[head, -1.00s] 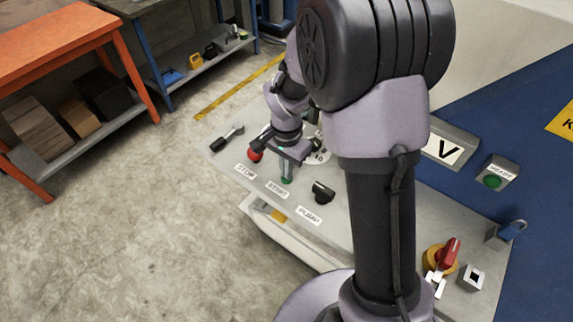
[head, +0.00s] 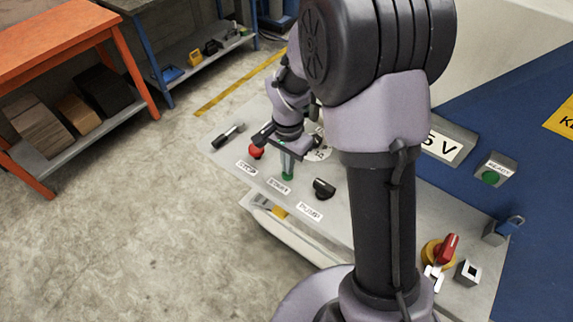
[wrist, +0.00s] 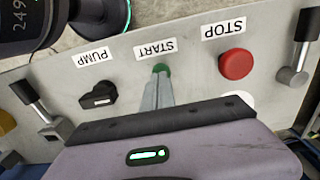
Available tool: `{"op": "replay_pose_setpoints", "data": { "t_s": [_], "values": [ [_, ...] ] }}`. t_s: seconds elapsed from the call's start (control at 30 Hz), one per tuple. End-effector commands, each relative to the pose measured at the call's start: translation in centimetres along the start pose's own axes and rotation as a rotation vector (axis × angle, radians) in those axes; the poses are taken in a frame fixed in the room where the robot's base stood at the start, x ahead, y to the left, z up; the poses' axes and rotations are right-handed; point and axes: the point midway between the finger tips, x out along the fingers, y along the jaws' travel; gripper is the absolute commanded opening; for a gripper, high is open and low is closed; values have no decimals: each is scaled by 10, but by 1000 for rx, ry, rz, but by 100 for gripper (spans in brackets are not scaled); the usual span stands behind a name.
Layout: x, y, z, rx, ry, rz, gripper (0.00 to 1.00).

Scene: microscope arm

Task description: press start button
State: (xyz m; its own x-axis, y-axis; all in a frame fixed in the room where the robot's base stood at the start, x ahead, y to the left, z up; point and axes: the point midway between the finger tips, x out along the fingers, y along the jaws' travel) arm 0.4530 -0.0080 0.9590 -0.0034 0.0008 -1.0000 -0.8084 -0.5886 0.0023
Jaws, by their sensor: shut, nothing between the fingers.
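The green start button (head: 287,176) is on the grey panel (head: 225,160), behind the START label (head: 278,187). In the wrist view the green start button (wrist: 160,69) shows just beyond my fingertips, partly covered by them. My gripper (head: 288,168) points down over the button with its fingers together and nothing between them. In the wrist view the closed fingers of my gripper (wrist: 158,82) line up with the button. I cannot tell whether the tips touch it or whether it is pushed in.
The red stop button (head: 256,152) is left of my gripper, and the black pump knob (head: 323,188) is right of it. A black-handled lever (head: 228,136) stands at the panel's left end. A red rotary handle (head: 447,250) and a blue padlock (head: 510,225) are at the right.

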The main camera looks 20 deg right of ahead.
Motion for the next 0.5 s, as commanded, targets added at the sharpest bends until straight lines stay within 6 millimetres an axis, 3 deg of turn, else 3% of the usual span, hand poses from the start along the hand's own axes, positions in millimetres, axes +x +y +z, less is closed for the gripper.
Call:
{"op": "replay_pose_setpoints", "data": {
  "t_s": [0.03,0.2,0.4,0.5],
  "values": [
    [-24,-1,-3,0,5,-6,0],
    [-64,-3,-4,-1,8,-10,0],
    [-103,-3,-5,-1,9,-12,0],
    [-112,-3,-5,-1,8,-11,0]
  ]
}}
